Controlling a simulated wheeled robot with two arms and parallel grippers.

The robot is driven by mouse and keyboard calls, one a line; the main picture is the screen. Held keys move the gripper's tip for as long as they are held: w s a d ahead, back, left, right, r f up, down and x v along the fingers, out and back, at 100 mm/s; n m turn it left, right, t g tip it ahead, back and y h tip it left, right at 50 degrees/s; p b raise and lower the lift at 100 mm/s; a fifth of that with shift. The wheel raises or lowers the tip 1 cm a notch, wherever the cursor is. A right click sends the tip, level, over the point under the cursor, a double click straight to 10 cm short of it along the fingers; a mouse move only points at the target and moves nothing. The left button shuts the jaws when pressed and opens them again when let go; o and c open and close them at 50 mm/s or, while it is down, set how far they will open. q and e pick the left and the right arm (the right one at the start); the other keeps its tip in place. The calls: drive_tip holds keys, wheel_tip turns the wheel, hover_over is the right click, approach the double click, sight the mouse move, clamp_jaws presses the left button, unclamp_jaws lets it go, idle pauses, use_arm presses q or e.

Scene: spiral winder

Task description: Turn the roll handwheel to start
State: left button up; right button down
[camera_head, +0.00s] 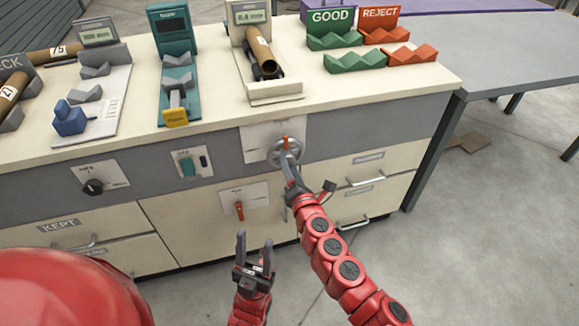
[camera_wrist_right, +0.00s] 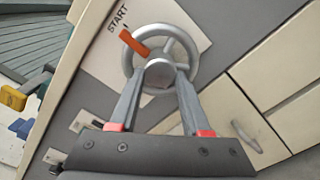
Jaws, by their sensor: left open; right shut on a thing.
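The roll handwheel (camera_head: 284,151) is a grey spoked wheel on a pale plate on the front of the bench. It also shows in the right wrist view (camera_wrist_right: 190,38), with an orange marker (camera_wrist_right: 134,43) on its rim, close to the word START. My right gripper (camera_head: 290,168) is at the wheel, its fingers shut on the lower part of the wheel near the hub. My left gripper (camera_head: 254,250) is open and empty, low in front of the bench and away from the wheel. The fingers hide part of the wheel's lower rim.
Drawer handles (camera_head: 366,181) stick out at right. On the bench top, a brown tube (camera_head: 262,58) lies in a cradle near green GOOD (camera_head: 353,61) and orange REJECT (camera_head: 411,55) racks.

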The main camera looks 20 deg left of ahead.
drive_tip(key=shift+d, duration=0.1)
drive_tip(key=shift+c, duration=1.8)
unclamp_jaws()
drive_tip(key=v, duration=1.7)
drive_tip(key=shift+p, duration=0.45)
drive_tip(key=shift+s+d, duration=0.1)
drive_tip(key=shift+s, duration=0.05)
